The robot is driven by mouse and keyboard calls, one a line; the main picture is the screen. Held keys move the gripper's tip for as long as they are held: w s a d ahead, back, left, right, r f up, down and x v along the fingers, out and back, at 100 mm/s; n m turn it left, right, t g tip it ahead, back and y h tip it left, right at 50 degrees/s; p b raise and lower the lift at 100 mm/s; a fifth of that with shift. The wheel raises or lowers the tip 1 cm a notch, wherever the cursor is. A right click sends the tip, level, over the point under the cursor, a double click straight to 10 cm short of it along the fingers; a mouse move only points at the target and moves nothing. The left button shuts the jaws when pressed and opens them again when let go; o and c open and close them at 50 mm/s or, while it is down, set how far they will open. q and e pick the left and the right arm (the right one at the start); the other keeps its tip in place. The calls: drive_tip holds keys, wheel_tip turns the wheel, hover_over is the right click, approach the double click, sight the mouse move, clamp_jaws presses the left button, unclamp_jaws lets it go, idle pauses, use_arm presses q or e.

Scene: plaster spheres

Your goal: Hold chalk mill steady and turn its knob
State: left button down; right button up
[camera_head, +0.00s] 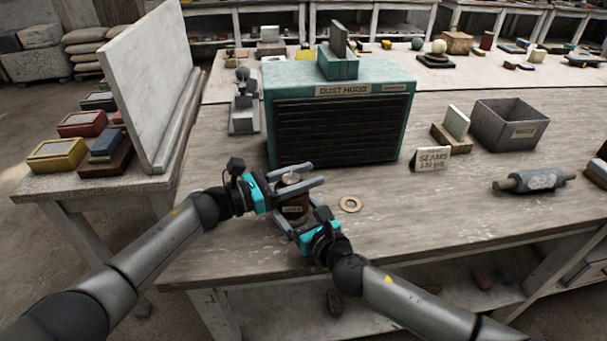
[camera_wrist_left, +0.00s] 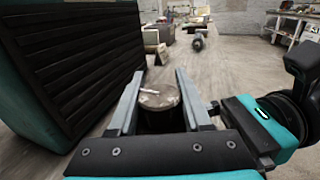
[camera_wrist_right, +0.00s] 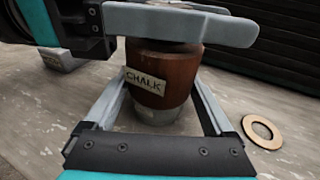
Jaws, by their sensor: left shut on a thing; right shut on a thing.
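The chalk mill (camera_head: 294,207) stands upright near the front edge of the bench. It has a brown body, a "CHALK" label and a grey base, clear in the right wrist view (camera_wrist_right: 150,85). Its round metal knob (camera_head: 291,178) is on top. My left gripper (camera_head: 305,176) comes from the left at knob height and is shut on the knob, which lies between its fingers in the left wrist view (camera_wrist_left: 160,97). My right gripper (camera_head: 296,213) is lower and shut on the mill's body, one finger on each side. A left finger hides the mill's top in the right wrist view.
A teal dust hood (camera_head: 340,88) stands close behind the mill. A flat ring (camera_head: 350,204) lies just right of it. Farther right are a "SEAMS" card (camera_head: 430,158), a grey bin (camera_head: 511,125) and a roller (camera_head: 535,181). The bench between is clear.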

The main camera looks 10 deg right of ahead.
use_arm(q)
drive_tip(key=shift+f+m+g, duration=0.15)
drive_tip(key=shift+m+g, duration=0.95)
drive_tip(key=shift+g, duration=0.6)
drive_tip(key=shift+s+m+g+h, duration=0.4)
drive_tip(key=shift+s+g, duration=0.05)
drive_tip(key=shift+g, duration=0.15)
drive_tip(key=shift+c, duration=1.6)
unclamp_jaws()
drive_tip(key=shift+a, duration=0.1)
drive_tip(key=a, duration=1.1)
drive_tip(key=shift+s+a, duration=0.25)
drive_tip(key=shift+a, duration=0.15)
